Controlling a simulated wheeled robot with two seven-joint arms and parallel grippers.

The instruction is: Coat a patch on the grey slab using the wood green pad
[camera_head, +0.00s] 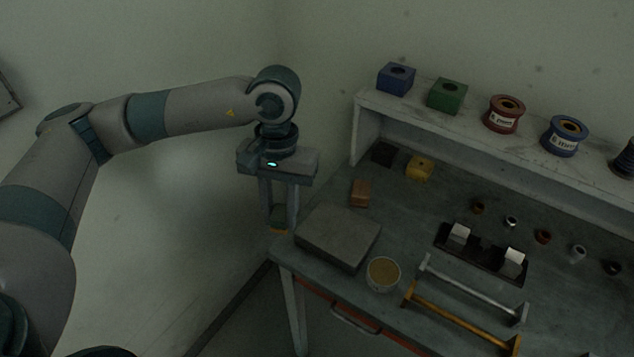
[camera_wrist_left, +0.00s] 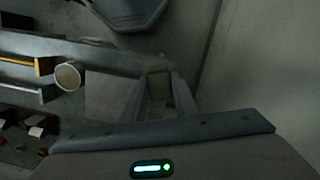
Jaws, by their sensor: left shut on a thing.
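The grey slab (camera_head: 338,236) lies flat at the table's left corner; it also shows in the left wrist view (camera_wrist_left: 106,96), partly hidden by the gripper. My left gripper (camera_head: 280,222) points down and is shut on a small pad (camera_head: 279,229), green above with a yellowish underside. The pad also shows between the fingers in the left wrist view (camera_wrist_left: 158,90). The gripper is just left of the slab, near the table's left edge, apart from the slab in the picture. A round white tub (camera_head: 383,274) with yellowish contents stands right of the slab. My right gripper is not in view.
A brown block (camera_head: 360,193) lies behind the slab, with a yellow block (camera_head: 419,167) and a dark block (camera_head: 383,153) farther back. A shelf (camera_head: 480,132) with spools and blocks runs along the back.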

